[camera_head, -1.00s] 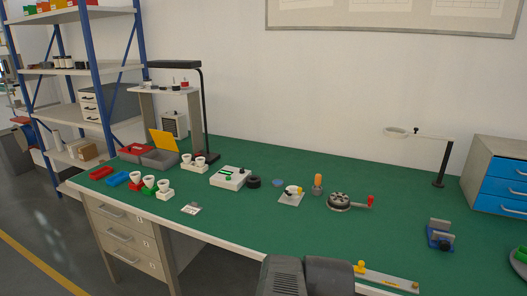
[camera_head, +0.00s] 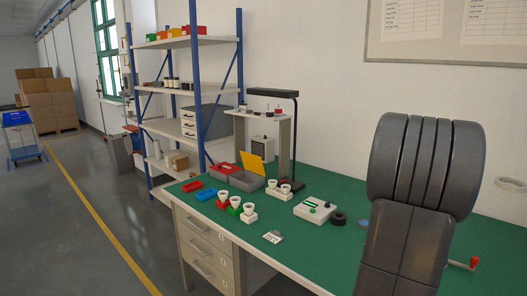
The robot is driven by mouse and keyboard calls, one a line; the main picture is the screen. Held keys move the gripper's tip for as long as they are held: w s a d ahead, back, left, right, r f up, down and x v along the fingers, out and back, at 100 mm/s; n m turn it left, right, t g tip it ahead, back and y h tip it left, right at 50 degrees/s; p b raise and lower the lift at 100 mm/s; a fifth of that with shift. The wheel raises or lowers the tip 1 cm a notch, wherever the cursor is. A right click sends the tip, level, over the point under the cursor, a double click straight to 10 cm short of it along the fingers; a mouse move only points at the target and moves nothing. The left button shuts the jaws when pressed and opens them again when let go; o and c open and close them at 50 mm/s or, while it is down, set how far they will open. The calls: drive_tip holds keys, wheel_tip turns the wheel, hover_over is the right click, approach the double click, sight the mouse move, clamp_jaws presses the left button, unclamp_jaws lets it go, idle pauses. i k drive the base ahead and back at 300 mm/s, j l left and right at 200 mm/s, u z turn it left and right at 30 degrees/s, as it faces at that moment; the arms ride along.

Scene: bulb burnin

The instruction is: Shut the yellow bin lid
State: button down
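The yellow lid (camera_head: 251,167) stands raised and steeply tilted at the back of an open grey bin (camera_head: 246,183) on the green bench. The bin's inside looks grey, and I cannot make out anything in it. A red bin (camera_head: 221,171) stands just left of it. A large dark grey link of my own arm fills the right of the view, well to the right of the lid. My gripper's fingers do not show.
A black lamp (camera_head: 294,140) and small shelf stand behind the bin. Bulb holders (camera_head: 285,188) stand to its right, with a white tester box (camera_head: 315,209) beyond. Clear floor (camera_head: 90,240) lies left of the bench (camera_head: 250,231).

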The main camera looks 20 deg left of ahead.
sight(253, 163)
drive_tip(key=i+j, duration=0.25)
drive_tip(key=j, duration=0.3)
drive_tip(key=i+j, duration=0.2)
drive_tip(key=j, duration=0.35)
drive_tip(key=i+j, duration=0.25)
drive_tip(key=j, duration=0.25)
drive_tip(key=i+j, duration=0.25)
drive_tip(key=j, duration=0.3)
drive_tip(key=i+j+z, duration=0.1)
drive_tip(key=j, duration=0.45)
drive_tip(key=i+j, duration=0.3)
drive_tip(key=j, duration=0.25)
drive_tip(key=i+j, duration=0.25)
drive_tip(key=j, duration=0.3)
drive_tip(key=i+j, duration=0.2)
drive_tip(key=j, duration=0.35)
